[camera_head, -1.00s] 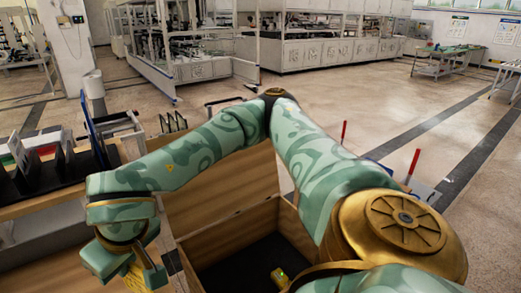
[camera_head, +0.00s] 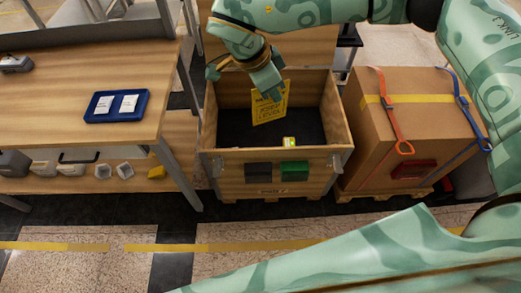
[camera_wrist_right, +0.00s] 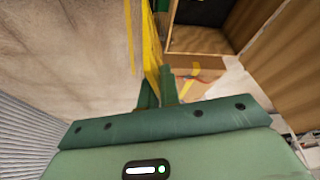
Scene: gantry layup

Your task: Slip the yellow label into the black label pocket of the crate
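The yellow label (camera_head: 270,107) is a flat card with dark print. My right gripper (camera_head: 268,88) is shut on its upper part and holds it, slightly tilted, over the crate opening. In the right wrist view the label (camera_wrist_right: 152,45) shows nearly edge-on between the fingers (camera_wrist_right: 156,93). The open wooden crate (camera_head: 230,163) stands below. Its front wall carries the black label pocket (camera_head: 258,173) at left and a green pocket (camera_head: 295,171) beside it. The label is above and behind the black pocket, apart from it. My left gripper is not in view.
A small lit device (camera_head: 289,142) is at the crate's front rim. A strapped cardboard box (camera_head: 365,130) stands close on the right. A wooden bench (camera_head: 65,95) with a blue tray (camera_head: 103,118) is on the left. The floor (camera_head: 235,232) before the crate is partly clear.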

